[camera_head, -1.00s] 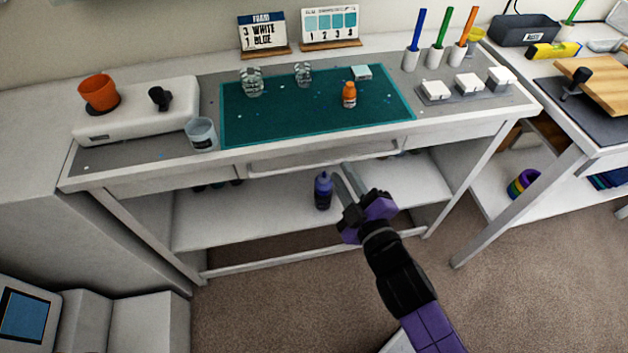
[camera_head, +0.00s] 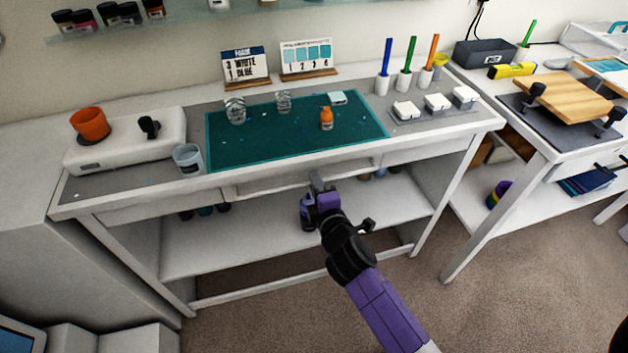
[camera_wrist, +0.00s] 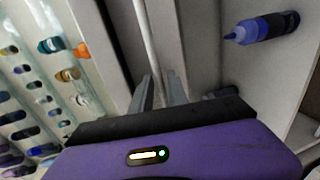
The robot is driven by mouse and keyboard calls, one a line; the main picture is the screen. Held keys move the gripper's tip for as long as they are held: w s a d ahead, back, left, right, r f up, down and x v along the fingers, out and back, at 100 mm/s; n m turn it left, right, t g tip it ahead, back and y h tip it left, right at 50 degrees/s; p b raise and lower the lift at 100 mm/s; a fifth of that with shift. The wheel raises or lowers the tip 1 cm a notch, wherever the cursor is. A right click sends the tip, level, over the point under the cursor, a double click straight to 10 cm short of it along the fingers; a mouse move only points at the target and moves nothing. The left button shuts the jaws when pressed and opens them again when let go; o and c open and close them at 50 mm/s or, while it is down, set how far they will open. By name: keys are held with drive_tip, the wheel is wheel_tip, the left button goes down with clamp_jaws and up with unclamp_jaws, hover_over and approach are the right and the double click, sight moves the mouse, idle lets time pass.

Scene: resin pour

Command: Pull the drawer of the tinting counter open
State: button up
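The tinting counter (camera_head: 120,202) is a white bench with a grey top and a teal mat. Its middle drawer (camera_head: 262,185) has a long pale bar handle across the front and looks closed. My gripper (camera_head: 317,182) is at the right part of this handle. In the wrist view, the handle (camera_wrist: 146,35) runs down to my gripper (camera_wrist: 159,88), with one finger on each side of it. The gap between the fingers is narrow, and I cannot tell whether they press on the bar.
A purple-blue bottle (camera_head: 306,212) stands on the shelf below, partly hidden behind my gripper; it also shows in the wrist view (camera_wrist: 262,28). Cups, an orange bottle (camera_head: 327,119) and white blocks stand on top. Another bench (camera_head: 490,205) is to the right. Carpet in front is clear.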

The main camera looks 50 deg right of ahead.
drive_tip(key=shift+w+d+f, duration=0.1)
drive_tip(key=shift+w+d, duration=0.3)
drive_tip(key=shift+w, duration=0.1)
clamp_jaws()
idle(1.2)
